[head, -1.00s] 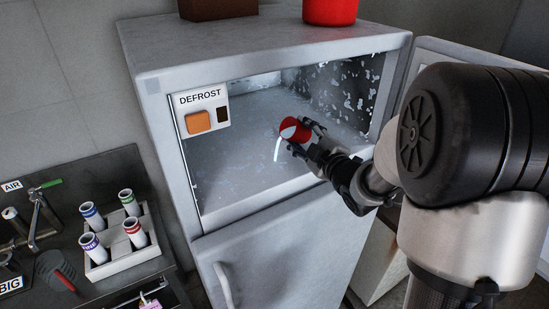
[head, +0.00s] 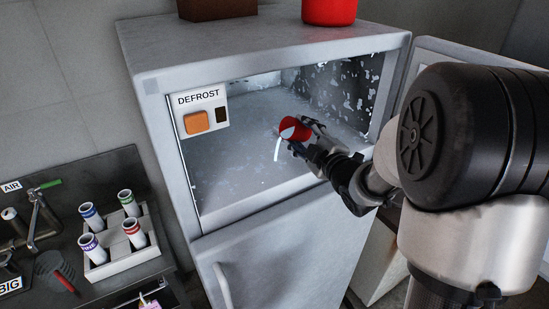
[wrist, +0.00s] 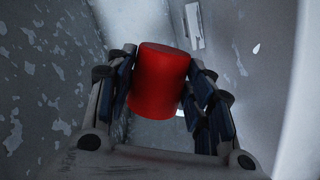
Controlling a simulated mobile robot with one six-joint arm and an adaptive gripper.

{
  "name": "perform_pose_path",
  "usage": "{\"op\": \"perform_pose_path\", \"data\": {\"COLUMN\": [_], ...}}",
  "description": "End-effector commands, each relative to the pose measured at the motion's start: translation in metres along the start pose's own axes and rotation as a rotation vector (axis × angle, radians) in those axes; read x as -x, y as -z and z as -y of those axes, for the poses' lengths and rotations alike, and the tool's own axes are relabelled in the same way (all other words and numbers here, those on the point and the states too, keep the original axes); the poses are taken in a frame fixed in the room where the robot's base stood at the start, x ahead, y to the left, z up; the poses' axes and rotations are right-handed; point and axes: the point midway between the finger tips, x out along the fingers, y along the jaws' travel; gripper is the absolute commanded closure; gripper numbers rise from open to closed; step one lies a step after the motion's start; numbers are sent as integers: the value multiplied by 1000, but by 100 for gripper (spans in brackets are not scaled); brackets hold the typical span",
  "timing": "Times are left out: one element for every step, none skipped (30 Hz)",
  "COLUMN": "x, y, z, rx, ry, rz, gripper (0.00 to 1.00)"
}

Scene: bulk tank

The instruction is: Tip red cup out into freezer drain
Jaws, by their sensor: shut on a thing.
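The red cup (head: 294,126) is inside the open freezer compartment, tipped on its side with a pale face toward the lower left. A thin white streak (head: 277,149) hangs just below that face; I cannot tell whether it is liquid. My gripper (head: 303,134) is shut on the cup from the right. In the wrist view the red cup (wrist: 160,80) sits between both fingers of my gripper (wrist: 162,72). I cannot make out a drain in the freezer floor (head: 225,170).
The freezer (head: 165,120) has frosty walls and a panel marked DEFROST (head: 202,110) at its front left. A red container (head: 330,11) and a brown box (head: 217,8) stand on top. A rack (head: 150,250) of several tubes stands on the left counter. The freezer door (head: 455,52) is open at right.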

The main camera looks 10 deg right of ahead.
Motion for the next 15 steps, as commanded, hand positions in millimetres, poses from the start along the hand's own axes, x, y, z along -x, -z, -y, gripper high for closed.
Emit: {"op": "perform_pose_path", "data": {"x": [0,0,0,0,0,0,0,0,0,0,0,0,0,0,0], "y": [1,1,1,0,0,0,0,0,0,0,0,0,0,0,0], "z": [-1,-1,0,0,0,1,1,1,1,1,2,2,2,2,2], "rx": [5,9,14,17,20,24,27,30,35,38,42,47,50,53,57], "ry": [-2,-2,-3,-3,-4,-4,-5,-5,-6,-6,-7,-8,-8,-9,-9], "rz": [-1,-1,-1,-1,-1,-1,-1,-1,-1,-1,-1,-1,-1,-1,-1], "gripper": [80,80,80,80,80,80,80,80,80,80,80,80,80,80,80]}}
